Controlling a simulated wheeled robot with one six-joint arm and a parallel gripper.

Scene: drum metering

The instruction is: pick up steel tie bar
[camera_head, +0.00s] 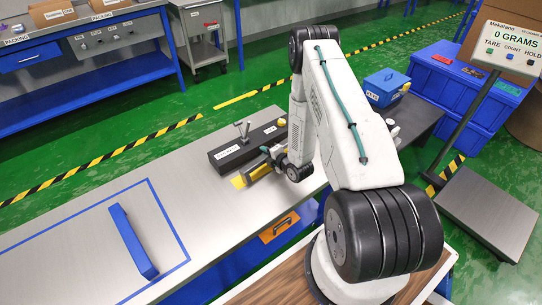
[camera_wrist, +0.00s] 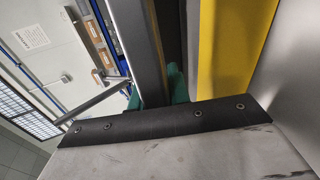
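My gripper (camera_head: 268,162) is low over the metal bench, at the front side of a long black block with a white label. A narrow dark grey bar, which looks like the steel tie bar (camera_wrist: 146,45), runs away from the gripper in the wrist view, beside a yellow strip (camera_wrist: 222,45). Teal finger parts (camera_wrist: 178,84) show on both sides of the bar's near end. I cannot tell whether they touch it. In the head view the bar is mostly hidden by my gripper, above the yellow patch (camera_head: 238,182).
The black block (camera_head: 232,155) carries a small metal T-handle (camera_head: 243,130). A blue bar (camera_head: 133,242) lies inside a blue taped outline at the left of the bench. A scale (camera_head: 490,212) reading 0 GRAMS and blue crates (camera_head: 452,85) stand at the right. The bench between is clear.

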